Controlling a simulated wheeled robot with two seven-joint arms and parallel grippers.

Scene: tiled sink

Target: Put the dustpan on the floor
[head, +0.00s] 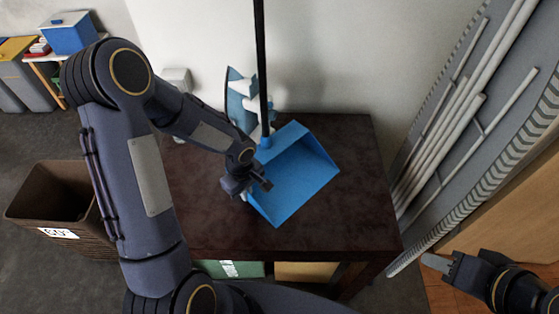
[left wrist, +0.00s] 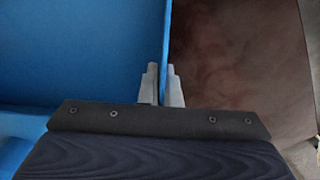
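The blue dustpan (head: 303,172) has a long black handle (head: 261,60) that rises upright near the wall. It is over the dark brown table (head: 225,228); whether its underside touches the top is unclear. My left gripper (head: 262,188) is at the pan's left side edge. In the left wrist view its fingers (left wrist: 162,88) stand close together on either side of the thin blue side wall of the dustpan (left wrist: 80,50). My right gripper (head: 440,264) is at the lower right, away from the dustpan, and no object shows in it. The grey floor (head: 40,133) shows at the left.
A blue and white object (head: 238,98) stands behind the dustpan by the wall. Stacked brown baskets (head: 60,200) stand on the floor left of the table. Grey panels with pipes (head: 455,120) lean at the right. Bare floor shows at the far left, above and below the baskets.

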